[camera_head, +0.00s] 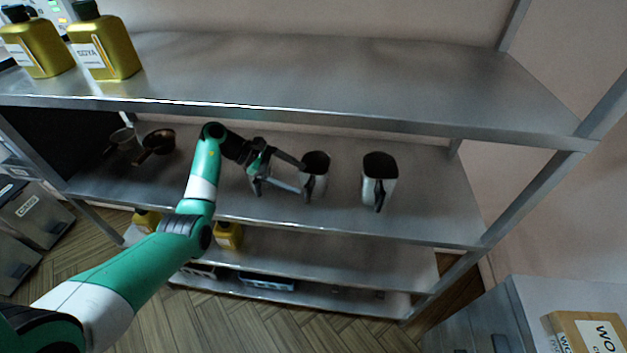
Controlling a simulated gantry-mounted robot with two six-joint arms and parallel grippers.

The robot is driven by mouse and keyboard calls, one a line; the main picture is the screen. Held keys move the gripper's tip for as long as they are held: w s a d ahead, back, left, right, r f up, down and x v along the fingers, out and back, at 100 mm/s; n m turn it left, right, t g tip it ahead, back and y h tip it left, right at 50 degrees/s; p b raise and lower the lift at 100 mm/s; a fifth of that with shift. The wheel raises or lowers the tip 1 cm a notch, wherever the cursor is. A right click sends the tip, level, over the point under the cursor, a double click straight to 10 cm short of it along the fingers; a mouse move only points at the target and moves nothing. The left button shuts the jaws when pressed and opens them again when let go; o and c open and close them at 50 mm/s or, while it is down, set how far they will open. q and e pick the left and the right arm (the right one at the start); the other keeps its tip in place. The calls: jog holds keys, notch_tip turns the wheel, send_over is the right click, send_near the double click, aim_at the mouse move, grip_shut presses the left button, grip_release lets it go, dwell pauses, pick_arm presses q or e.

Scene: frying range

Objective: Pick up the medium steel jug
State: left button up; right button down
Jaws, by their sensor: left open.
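Two steel jugs stand upright on the second shelf. The nearer one to my gripper, which looks like the medium steel jug (318,172), is mid-shelf with its dark open top up and its handle toward the front. A larger steel jug (380,180) stands apart to its right. My left gripper (302,179) is open, its fingers pointing right, with the tips at the left side of the medium jug. I cannot tell whether they touch it. A small metal shape behind the gripper is mostly hidden. My right gripper is not in view.
The upper shelf (320,75) overhangs at the back, with yellow soya bottles (105,50) at its left end. Dark pans (157,146) sit left on the jugs' shelf. The shelf right of the larger jug is clear. Yellow bottles (229,237) stand on the shelf below.

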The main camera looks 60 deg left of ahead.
aim_at(310, 181)
pick_arm(q)
jog(key=shift+a+x, duration=0.2)
jog(key=shift+x, duration=1.3)
jog(key=shift+a+x, duration=0.25)
jog(key=shift+x, duration=1.2)
jog(key=shift+w+f, duration=0.1)
jog(key=shift+f, duration=0.05)
grip_shut()
